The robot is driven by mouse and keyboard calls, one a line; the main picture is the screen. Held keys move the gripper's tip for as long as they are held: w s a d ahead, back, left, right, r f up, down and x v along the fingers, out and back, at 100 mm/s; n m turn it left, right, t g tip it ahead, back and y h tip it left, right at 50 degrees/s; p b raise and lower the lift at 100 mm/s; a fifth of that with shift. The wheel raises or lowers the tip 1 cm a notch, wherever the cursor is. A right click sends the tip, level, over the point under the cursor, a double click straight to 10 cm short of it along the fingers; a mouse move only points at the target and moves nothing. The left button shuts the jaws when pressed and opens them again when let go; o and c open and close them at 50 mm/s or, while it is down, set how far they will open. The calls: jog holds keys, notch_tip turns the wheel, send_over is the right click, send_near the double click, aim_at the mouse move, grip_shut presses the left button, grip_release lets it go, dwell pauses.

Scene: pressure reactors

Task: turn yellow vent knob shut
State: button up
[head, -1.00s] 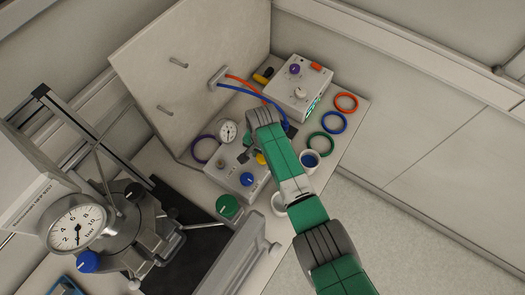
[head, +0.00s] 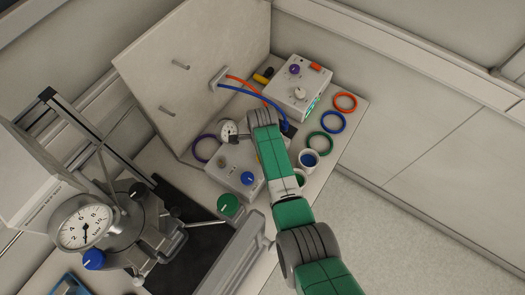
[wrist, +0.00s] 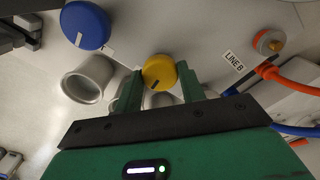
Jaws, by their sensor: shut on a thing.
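The yellow vent knob (wrist: 159,70) sits between the two green fingers of my gripper (wrist: 159,80) in the wrist view. The fingers are closed on its sides. A dark pointer mark shows on its face, running towards the lower left. In the head view my arm covers nearly all of the knob, and the fingertips are hidden there too. The knob belongs to the grey valve box (head: 222,172) on the bench.
A blue knob (wrist: 85,25) and an open metal cylinder (wrist: 89,79) lie left of my gripper. An orange hose (wrist: 292,72) and a "LINE B" label (wrist: 233,61) are right. A green knob (head: 229,205) and a small gauge (head: 228,130) stand near the box.

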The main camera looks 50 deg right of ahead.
jog(key=shift+r+m, duration=0.15)
jog(key=shift+m, duration=0.35)
jog(key=o, duration=1)
jog(key=shift+c, duration=0.2)
notch_tip(320, 180, up, 8)
jog(key=shift+f+p, duration=0.15)
jog(key=shift+p, duration=0.55)
